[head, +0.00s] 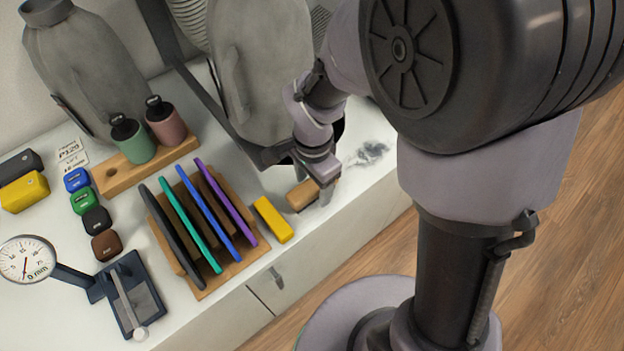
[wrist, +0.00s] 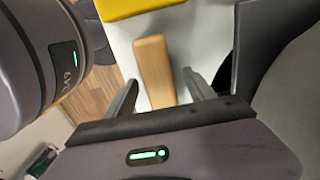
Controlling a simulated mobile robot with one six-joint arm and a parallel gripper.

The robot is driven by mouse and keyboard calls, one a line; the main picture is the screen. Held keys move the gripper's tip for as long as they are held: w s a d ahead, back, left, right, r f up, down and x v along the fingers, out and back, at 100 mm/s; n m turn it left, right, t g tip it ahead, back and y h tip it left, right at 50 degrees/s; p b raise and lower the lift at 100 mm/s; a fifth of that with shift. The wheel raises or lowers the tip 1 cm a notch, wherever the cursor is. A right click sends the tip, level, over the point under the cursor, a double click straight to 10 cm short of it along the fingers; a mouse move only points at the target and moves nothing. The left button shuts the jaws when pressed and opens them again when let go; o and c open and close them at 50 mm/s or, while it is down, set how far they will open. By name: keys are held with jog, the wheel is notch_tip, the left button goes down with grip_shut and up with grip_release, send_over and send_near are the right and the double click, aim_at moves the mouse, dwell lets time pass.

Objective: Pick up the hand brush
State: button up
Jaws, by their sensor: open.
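The hand brush (head: 301,195) shows as a light wooden block on the white counter near its front edge; its bristles cannot be made out. In the wrist view the wooden brush (wrist: 153,66) lies lengthwise, its near end between my fingers. My gripper (head: 314,186) is open over the right end of the brush. In the wrist view the fingers of my gripper (wrist: 160,80) stand on either side of the wood, with a gap visible at the right finger. The exact height of the fingertips over the counter cannot be told.
A yellow block (head: 272,220) lies just left of the brush. A wooden rack (head: 243,264) with several coloured sheets stands further left. A grey machine (head: 262,75) rises behind my gripper. A dark smudge (head: 370,153) marks the counter to the right.

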aim_at(313, 185)
jog(key=shift+r, duration=0.15)
jog(key=shift+c, duration=0.4)
grip_shut()
jog(key=shift+r+p, duration=0.35)
jog(key=shift+p, duration=0.05)
notch_tip(313, 185, up, 3)
jog(key=shift+s+r+p, duration=0.1)
jog(key=shift+r+p, duration=0.1)
jog(key=shift+p, duration=0.8)
jog(key=s+d+b, duration=0.1)
jog(key=s+d, duration=0.9)
jog(key=d, duration=0.2)
jog(key=shift+s+r, duration=0.15)
jog(key=shift+r, duration=0.3)
